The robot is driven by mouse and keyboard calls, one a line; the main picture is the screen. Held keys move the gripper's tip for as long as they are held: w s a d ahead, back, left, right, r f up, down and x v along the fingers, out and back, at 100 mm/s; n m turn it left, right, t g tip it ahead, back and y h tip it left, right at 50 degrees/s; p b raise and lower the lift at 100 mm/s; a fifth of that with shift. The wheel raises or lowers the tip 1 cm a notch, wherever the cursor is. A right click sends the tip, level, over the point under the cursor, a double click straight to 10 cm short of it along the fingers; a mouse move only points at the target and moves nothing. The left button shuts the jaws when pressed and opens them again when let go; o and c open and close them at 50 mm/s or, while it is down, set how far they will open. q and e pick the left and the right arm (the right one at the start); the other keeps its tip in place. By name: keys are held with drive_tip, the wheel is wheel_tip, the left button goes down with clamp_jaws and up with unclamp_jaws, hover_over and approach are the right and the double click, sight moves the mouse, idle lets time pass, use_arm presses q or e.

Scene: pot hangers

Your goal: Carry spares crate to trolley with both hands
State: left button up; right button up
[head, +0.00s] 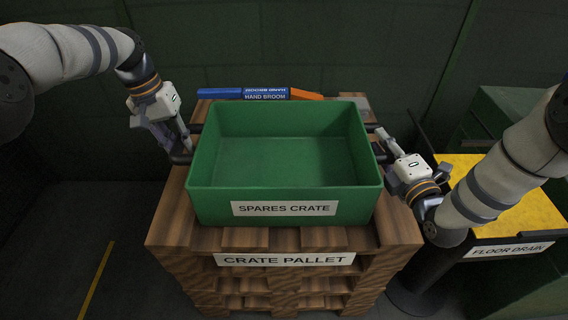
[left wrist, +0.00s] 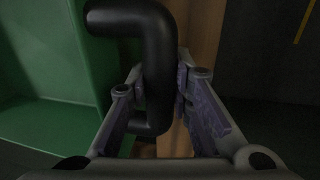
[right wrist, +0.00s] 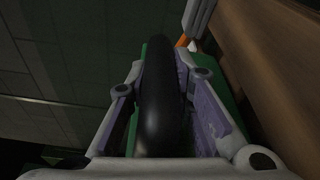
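The green spares crate (head: 282,205) is open-topped and looks empty. It sits upright on the wooden crate pallet (head: 170,235), with a black bar handle on each side. My left gripper (head: 182,150) is at the crate's left handle; in the left wrist view its fingers (left wrist: 160,90) close in on both sides of the black handle (left wrist: 157,60). My right gripper (head: 388,150) is at the right handle; in the right wrist view its fingers (right wrist: 161,85) flank the black handle (right wrist: 160,115) closely. I see no thing labelled as a trolley.
A blue hand broom (head: 240,93) with an orange end lies behind the crate on the pallet. At right stands a yellow-topped thing labelled floor drain (head: 520,215), with green boxes around it. Dark floor with a yellow line (head: 97,280) is clear at left.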

use_arm(q)
clamp_jaws()
use_arm(e)
clamp_jaws()
use_arm(q)
drive_tip(key=shift+r, duration=0.1)
use_arm(e)
drive_tip(key=shift+r, duration=0.1)
